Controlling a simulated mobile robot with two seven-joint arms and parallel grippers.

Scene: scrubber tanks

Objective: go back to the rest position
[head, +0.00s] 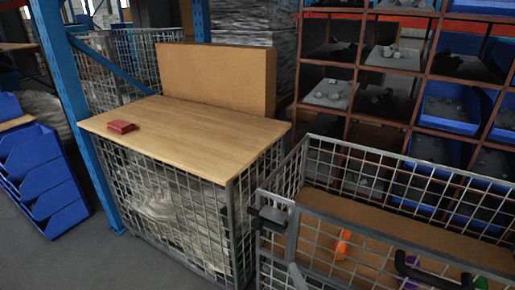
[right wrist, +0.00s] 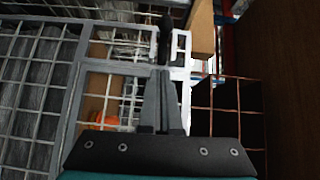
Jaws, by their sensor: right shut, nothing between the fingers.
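My right gripper (right wrist: 160,74) shows in the right wrist view, its two grey fingers together and empty. Its dark palm lies across the bottom of that view. The fingers point toward grey frame bars and a dark upright part; I cannot tell whether they touch anything. I cannot clearly make out the right gripper in the head view. My left gripper is not in view.
A mesh cage (head: 300,160) at the front right holds an orange item (head: 342,243). Shelves with blue bins (head: 450,105) stand behind. Grey floor shows at lower left.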

